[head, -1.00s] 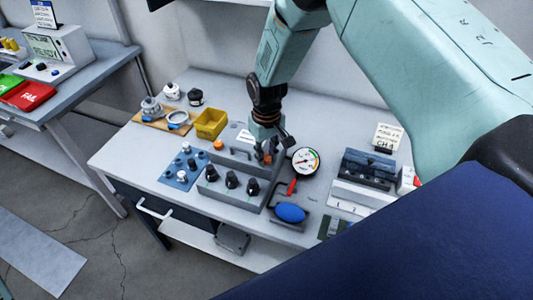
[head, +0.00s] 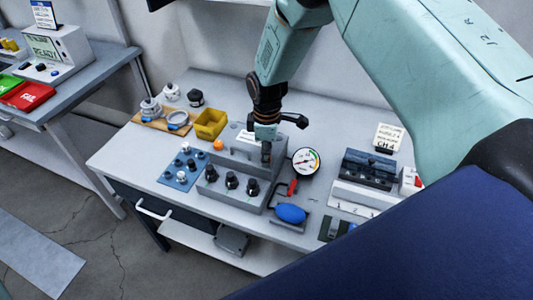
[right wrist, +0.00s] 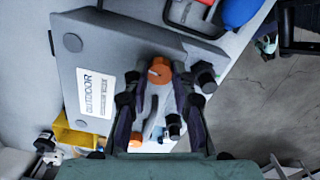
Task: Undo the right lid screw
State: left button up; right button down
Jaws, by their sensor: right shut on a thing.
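The grey box (head: 215,158) stands mid-table, with a white "OUTDOOR" label (right wrist: 96,93) on its lid in the right wrist view. An orange-headed screw (right wrist: 158,71) sits between my right fingertips; I take it to be the right lid screw. My right gripper (head: 266,153) reaches down onto the box's right end in the head view and is shut on this screw. The fingers hide the screw in the head view. A second orange knob (head: 218,145) shows at the box's left end. My left gripper is not in view.
A dial gauge (head: 305,161) and a blue bulb (head: 290,213) lie right of the box. Black knobs (head: 231,180) stand in front. A blue board (head: 182,168) and a yellow bin (head: 210,123) are to the left.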

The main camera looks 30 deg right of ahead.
jog(key=shift+n, duration=0.8)
jog(key=c, duration=1.1)
grip_release()
jog(key=shift+r, duration=0.25)
notch_tip(320, 180, up, 12)
jog(key=shift+f, duration=0.25)
jog(key=shift+s, duration=0.1)
